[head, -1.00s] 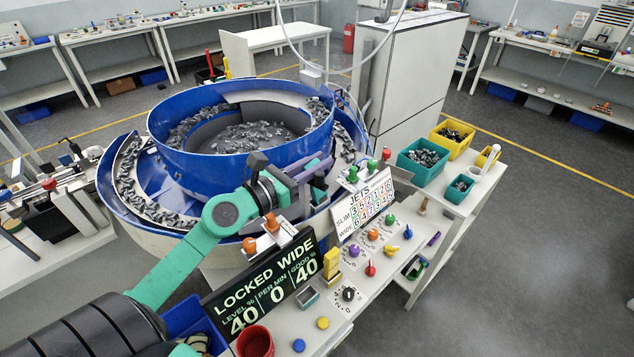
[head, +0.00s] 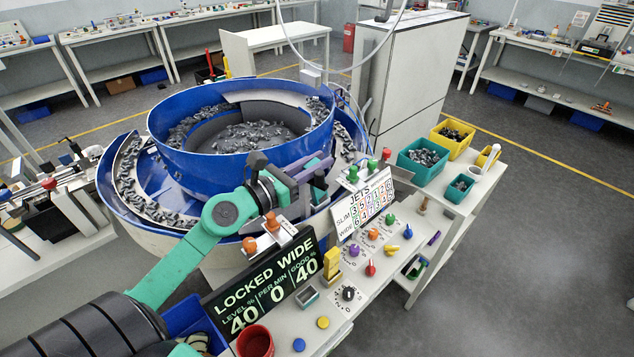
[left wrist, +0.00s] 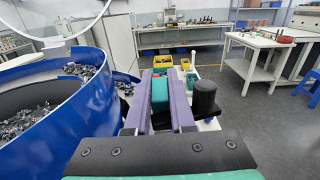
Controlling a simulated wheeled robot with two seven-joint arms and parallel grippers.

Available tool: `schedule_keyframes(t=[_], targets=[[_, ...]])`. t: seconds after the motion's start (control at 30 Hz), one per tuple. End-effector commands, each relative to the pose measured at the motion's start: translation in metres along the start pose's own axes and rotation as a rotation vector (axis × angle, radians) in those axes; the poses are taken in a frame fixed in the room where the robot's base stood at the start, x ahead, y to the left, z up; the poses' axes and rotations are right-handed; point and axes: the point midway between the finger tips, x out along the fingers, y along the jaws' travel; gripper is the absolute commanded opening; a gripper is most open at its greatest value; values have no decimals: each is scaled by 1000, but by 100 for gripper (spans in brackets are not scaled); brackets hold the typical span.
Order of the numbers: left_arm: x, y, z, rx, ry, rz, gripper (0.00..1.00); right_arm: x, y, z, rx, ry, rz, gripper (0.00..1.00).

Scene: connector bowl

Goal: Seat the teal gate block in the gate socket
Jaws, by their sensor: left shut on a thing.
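My left gripper (head: 322,172) reaches over the right rim of the blue bowl feeder. In the left wrist view its two purple fingers (left wrist: 160,108) are shut on the teal gate block (left wrist: 160,92), which lies between them with a small red part at its far end. I cannot tell whether the block touches anything beneath. My right gripper is not in view.
The blue bowl (head: 240,128) holds grey connectors. A JETS board (head: 362,207) and colored knobs stand right of the gripper. A display (head: 265,283) reads LOCKED WIDE, with orange-topped pegs near it. Teal (head: 424,157) and yellow (head: 452,138) bins sit on the bench beyond.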

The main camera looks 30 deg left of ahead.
Motion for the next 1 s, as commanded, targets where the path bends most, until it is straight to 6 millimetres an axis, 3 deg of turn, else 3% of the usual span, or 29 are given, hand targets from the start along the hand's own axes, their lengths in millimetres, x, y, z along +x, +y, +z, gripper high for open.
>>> schedule_keyframes(t=[0.47, 0.63, 0.77, 1.0], targets=[[0, 0, 1, 0, -1, 0, 0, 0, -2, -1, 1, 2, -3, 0], [0, 0, 11, 2, -1, 0, 0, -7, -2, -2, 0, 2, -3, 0], [0, 0, 34, 5, -1, -1, 0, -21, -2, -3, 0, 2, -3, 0], [0, -2, 107, 8, -7, -1, 0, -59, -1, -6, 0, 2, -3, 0]])
